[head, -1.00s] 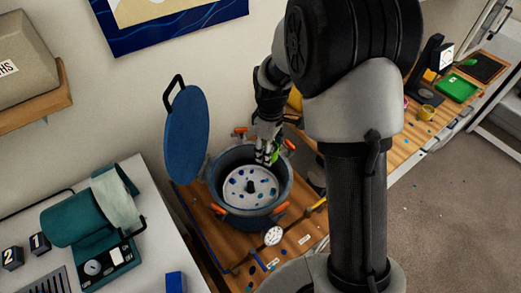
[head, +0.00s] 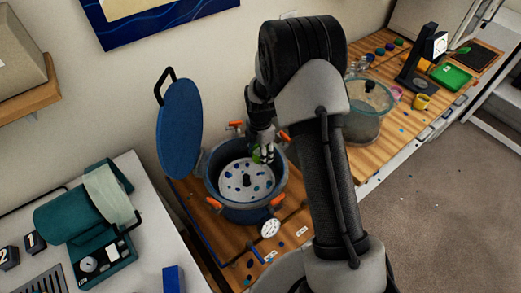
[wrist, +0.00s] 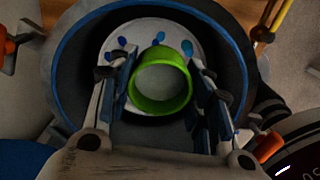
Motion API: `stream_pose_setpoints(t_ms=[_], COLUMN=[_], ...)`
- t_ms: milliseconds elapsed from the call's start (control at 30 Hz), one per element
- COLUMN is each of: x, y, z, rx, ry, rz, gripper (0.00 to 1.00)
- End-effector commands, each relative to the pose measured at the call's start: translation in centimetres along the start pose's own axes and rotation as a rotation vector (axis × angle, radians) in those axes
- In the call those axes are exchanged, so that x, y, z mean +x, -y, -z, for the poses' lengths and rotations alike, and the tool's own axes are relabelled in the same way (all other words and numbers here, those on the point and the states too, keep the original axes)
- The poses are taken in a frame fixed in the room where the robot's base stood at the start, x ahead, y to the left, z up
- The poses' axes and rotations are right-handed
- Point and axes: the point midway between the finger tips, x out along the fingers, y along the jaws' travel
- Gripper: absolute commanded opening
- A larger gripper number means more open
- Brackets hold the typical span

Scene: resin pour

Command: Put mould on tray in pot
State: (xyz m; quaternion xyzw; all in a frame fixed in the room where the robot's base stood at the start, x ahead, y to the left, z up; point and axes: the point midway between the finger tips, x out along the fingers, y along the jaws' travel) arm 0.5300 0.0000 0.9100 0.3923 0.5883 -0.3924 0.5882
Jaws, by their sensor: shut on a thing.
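The green mould (wrist: 162,82) is a round, open cup or ring. My gripper (wrist: 162,72) is shut on it, with one finger on each side. The open blue-grey pot (head: 214,202) stands on the wooden bench. The white tray (head: 240,185), with blue and teal spots and a dark central knob, lies inside the pot. In the head view, the mould (head: 257,156) is over the back right part of the tray, partly hidden by my gripper. I cannot tell whether the mould touches the tray.
The pot's blue lid (head: 180,130) stands open at its left. Orange clamps (head: 276,202) ring the rim, and a dial gauge (head: 270,228) is at its front. A clear glass vessel (head: 365,122) stands to the right. A teal machine (head: 75,225) is at the left.

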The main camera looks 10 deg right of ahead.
Motion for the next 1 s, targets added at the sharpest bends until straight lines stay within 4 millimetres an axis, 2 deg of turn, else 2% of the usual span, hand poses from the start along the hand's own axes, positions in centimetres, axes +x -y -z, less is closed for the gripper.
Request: stream_pose_setpoints(t_ms=[33, 700, 1000], x=[1.0, 8.9, 10.4], y=[0.0, 0.0, 0.0], z=[0.0, 0.0, 0.0], rx=[0.000, 0.002, 0.002], ry=[0.000, 0.000, 0.001], rz=[0.000, -0.001, -0.001], gripper=[0.21, 0.21, 0.21])
